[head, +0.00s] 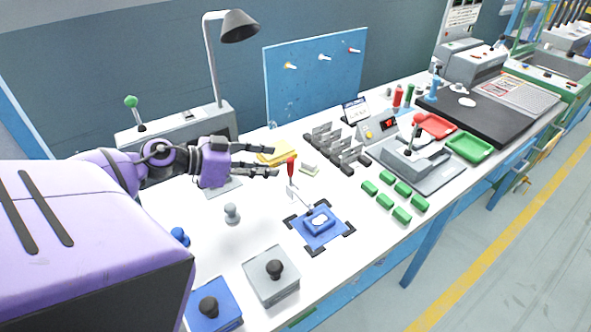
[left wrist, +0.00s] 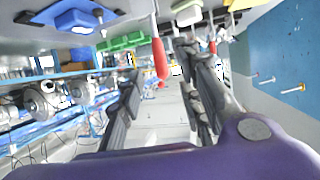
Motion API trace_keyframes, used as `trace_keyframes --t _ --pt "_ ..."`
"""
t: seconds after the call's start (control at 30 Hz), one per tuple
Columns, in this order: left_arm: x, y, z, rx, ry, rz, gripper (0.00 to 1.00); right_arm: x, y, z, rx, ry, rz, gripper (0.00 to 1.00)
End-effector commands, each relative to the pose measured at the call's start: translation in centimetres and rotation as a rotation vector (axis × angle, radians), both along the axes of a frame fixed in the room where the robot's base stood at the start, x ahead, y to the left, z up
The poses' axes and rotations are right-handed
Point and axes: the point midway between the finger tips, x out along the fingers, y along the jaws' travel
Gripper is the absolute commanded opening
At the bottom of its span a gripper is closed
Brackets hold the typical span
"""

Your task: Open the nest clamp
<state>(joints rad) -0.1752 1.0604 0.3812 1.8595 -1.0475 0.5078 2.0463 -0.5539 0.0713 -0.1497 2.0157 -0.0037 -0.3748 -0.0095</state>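The nest clamp has an upright red handle (head: 291,167) on a pale metal lever. Its arm reaches down toward the blue nest (head: 320,235) with dark corner pieces on the white bench. My left gripper (head: 275,160) is open and level, its fingertips just left of the red handle. In the left wrist view the red handle (left wrist: 160,60) shows at the gap between the open fingertips (left wrist: 160,70), with no clear contact. The blue nest (left wrist: 76,17) is at the upper left there. My right gripper is in neither view.
A grey box with a black knob (head: 271,275) and a blue one (head: 214,308) stand at the front. Green blocks (head: 395,195) lie to the right. A row of grey fixtures (head: 335,147) and a yellow item (head: 277,152) are behind. The bench is clear around a small grey knob (head: 231,213).

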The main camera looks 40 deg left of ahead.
Motion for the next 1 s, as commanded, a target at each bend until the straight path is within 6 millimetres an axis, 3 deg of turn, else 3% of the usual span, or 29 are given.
trace_keyframes --t 0.13,0.4,0.83,1.0 --pt "1.7 -0.9 -0.5 0.001 -0.005 -0.003 0.33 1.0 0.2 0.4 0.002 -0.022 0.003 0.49" --pt "5.1 -2.6 -2.1 0.001 -0.005 -0.002 0.33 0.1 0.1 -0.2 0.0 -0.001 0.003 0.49" --pt "6.1 -3.2 -2.6 0.001 -0.002 -0.001 0.33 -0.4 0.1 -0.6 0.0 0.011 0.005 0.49" --pt "6.1 -3.2 -2.6 0.001 -0.003 -0.001 0.13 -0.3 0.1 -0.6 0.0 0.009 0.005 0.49"
